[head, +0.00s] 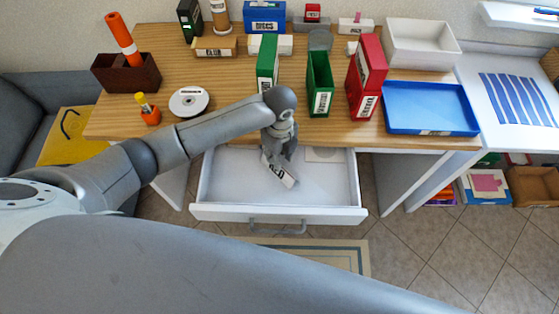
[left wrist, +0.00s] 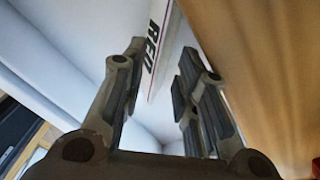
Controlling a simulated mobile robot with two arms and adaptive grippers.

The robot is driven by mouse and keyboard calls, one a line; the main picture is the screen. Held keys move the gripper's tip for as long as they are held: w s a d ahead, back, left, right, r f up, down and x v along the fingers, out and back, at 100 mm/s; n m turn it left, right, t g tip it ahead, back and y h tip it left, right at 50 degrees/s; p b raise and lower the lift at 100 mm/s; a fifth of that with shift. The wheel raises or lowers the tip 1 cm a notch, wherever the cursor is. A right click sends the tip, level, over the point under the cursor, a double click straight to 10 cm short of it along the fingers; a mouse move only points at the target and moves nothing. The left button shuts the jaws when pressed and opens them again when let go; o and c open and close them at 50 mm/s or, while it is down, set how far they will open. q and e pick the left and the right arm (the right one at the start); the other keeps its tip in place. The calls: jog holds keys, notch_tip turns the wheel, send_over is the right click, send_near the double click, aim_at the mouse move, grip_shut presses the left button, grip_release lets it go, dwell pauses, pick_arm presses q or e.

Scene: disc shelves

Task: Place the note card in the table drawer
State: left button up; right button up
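The note card (head: 283,174) is a white strip with dark lettering, inside the open white table drawer (head: 225,205). My left gripper (head: 276,154) reaches down into the drawer at the card's upper end. The fingers (left wrist: 162,55) stand apart, with a visible gap to the card on at least the right side. Whether the card rests flat on the drawer bottom is hard to tell. My right gripper is not in view.
The wooden table (head: 215,75) above the drawer holds a green box (head: 320,82), a red box (head: 366,78), a blue tray (head: 430,108) and a disc (head: 189,101). The drawer's right half is mostly clear.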

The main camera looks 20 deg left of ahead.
pick_arm(q)
notch_tip(320, 180, up, 8)
jog(key=shift+f, duration=0.15)
jog(key=shift+s+f, duration=0.1)
jog(key=shift+s, duration=0.05)
dwell(0.5)
